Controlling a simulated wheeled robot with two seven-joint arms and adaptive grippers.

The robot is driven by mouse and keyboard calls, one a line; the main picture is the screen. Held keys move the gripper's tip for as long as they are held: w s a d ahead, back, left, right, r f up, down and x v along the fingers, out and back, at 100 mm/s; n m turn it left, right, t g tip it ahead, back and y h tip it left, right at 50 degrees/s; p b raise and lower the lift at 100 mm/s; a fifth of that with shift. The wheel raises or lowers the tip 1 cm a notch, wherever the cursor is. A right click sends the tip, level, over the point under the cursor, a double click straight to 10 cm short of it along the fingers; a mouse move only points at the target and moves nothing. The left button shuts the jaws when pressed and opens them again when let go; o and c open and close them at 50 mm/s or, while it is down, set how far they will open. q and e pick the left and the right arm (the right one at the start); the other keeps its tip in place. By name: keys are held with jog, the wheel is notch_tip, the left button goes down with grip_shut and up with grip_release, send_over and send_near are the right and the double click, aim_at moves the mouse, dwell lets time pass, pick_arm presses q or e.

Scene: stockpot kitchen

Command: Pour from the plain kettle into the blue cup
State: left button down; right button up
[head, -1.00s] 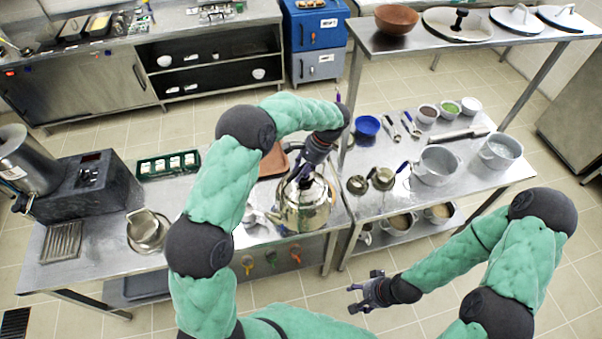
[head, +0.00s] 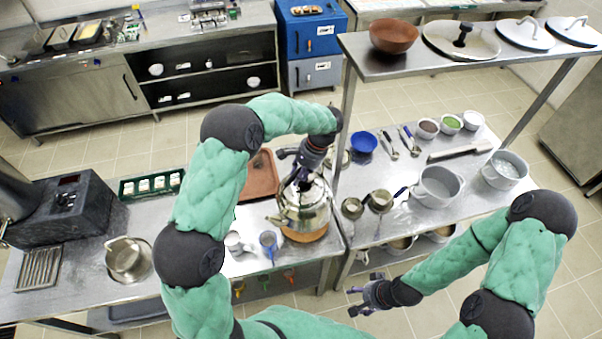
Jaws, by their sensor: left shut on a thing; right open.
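The plain kettle (head: 304,212) is shiny metal and sits in the middle of the head view, its spout pointing left. My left gripper (head: 304,184) is shut on the kettle at its top; the handle is mostly hidden by the gripper. A round cork-coloured mat (head: 306,236) shows just below the kettle, which looks raised a little above it. The blue cup (head: 268,243) stands upright on the counter, left of the kettle and nearer the front edge. My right gripper (head: 370,296) is open and empty, in front of the counters and low in the view.
A grey cup (head: 235,243) stands left of the blue cup. A brown tray (head: 262,176) lies behind the kettle. The right counter holds a blue bowl (head: 364,142), ladles (head: 380,201) and pots (head: 437,186). A raised shelf (head: 360,43) spans its back.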

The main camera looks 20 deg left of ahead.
pick_arm(q)
jog(key=shift+s+a+f+t+h+b, duration=0.35)
jog(key=shift+f+b, duration=0.3)
jog(key=shift+b, duration=0.3)
jog(key=shift+s+a+f+t+h+b, duration=0.1)
jog(key=shift+s+a+f+t+b, duration=0.15)
jog(key=shift+s+f+t+b, duration=0.55)
jog(key=shift+s+a+f+t+h+b, duration=0.1)
jog(key=shift+a+f+h+b, duration=0.3)
jog(key=shift+b, duration=0.75)
jog(key=shift+s+a+f+t+h+b, duration=0.15)
jog(key=shift+s+a+t+b, duration=0.25)
jog(key=shift+b, duration=0.35)
jog(key=shift+s+a+f+t+h+b, duration=0.15)
jog(key=shift+s+t+b, duration=0.1)
jog(key=shift+s+b, duration=0.4)
jog(key=shift+s+a+f+t+h+b, duration=0.15)
jog(key=shift+s+t+b, duration=0.2)
jog(key=shift+b, duration=0.5)
jog(key=shift+r, duration=0.15)
jog(key=shift+s+a+f, duration=0.15)
jog(key=shift+s+f, duration=0.1)
jog(key=shift+f, duration=0.15)
jog(key=shift+s+a+r+n+t+h, duration=0.3)
jog(key=shift+s+a+t, duration=0.1)
jog(key=shift+s+t, duration=0.2)
dwell(1.7)
